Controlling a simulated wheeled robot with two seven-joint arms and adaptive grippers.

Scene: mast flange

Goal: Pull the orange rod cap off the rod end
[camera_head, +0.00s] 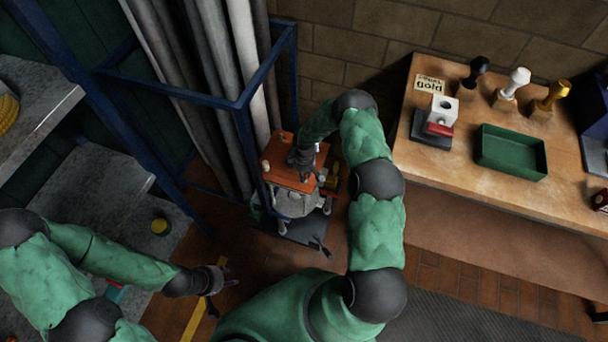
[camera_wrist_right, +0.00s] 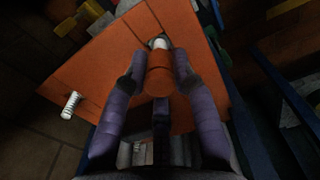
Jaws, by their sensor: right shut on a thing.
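An orange plate (camera_head: 282,179) lies on a grey stand in the head view; it fills the middle of the right wrist view (camera_wrist_right: 100,75). My right gripper (camera_head: 303,172) is over this plate. In the right wrist view its two purple fingers are shut on the orange rod cap (camera_wrist_right: 159,78). A pale rod end (camera_wrist_right: 158,43) shows just beyond the cap; I cannot tell whether the cap still sits on it. Another white threaded rod (camera_wrist_right: 72,103) stands bare at the plate's left edge. My left gripper (camera_head: 229,277) is empty, its fingers apart, low over the floor.
A blue frame (camera_head: 245,130) with long grey pipes rises beside the stand. A wooden bench (camera_head: 450,150) at right holds a green tray (camera_head: 511,152) and several stamps. Grey shelves (camera_head: 95,185) stand at left.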

